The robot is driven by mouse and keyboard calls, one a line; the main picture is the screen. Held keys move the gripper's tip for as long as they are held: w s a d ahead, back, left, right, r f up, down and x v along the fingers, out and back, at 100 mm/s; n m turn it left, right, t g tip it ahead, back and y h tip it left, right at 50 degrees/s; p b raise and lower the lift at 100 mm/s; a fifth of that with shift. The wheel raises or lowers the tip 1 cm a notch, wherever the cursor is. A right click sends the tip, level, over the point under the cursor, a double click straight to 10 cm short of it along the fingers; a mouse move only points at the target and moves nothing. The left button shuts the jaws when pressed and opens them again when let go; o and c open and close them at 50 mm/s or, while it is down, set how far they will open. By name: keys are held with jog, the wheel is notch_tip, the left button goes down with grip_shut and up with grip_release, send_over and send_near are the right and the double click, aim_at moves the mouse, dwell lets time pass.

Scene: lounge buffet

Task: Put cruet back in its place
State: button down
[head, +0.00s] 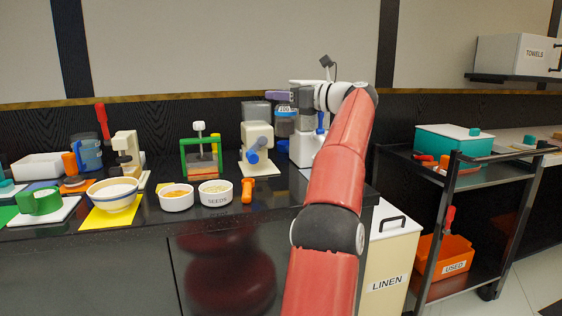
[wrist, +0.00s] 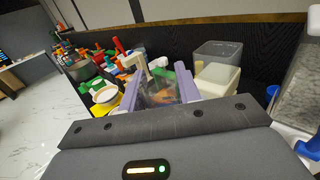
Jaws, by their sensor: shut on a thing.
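My gripper (head: 276,95) is raised above the right part of the dark counter, its lavender fingers pointing left in the head view. In the wrist view my gripper (wrist: 160,88) is shut on a see-through greyish piece, which I take to be the cruet (wrist: 158,97). Things behind it show through, so its full outline is unclear. In the head view I cannot make out the cruet clearly at the fingers. Its place on the counter cannot be told for certain.
A cream machine (head: 257,143) with a clear hopper stands below the gripper. Left of it are a green frame (head: 200,156), a seeds bowl (head: 215,194) and a striped bowl (head: 113,196) on a yellow mat. A black cart (head: 462,185) stands right of the counter.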

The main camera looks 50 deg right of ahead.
notch_tip(320, 180, down, 16)
jog(key=b, duration=0.7)
jog(key=shift+d+r, duration=0.1)
jog(key=c, duration=1)
grip_release()
jog(key=shift+c, duration=0.2)
jog(key=shift+o, duration=0.2)
jog(key=s+d+p, duration=0.1)
jog(key=s+d, duration=0.1)
jog(key=s, duration=0.9)
jog(key=shift+s, duration=0.35)
jog(key=shift+s+d, duration=0.1)
jog(key=shift+d, duration=0.05)
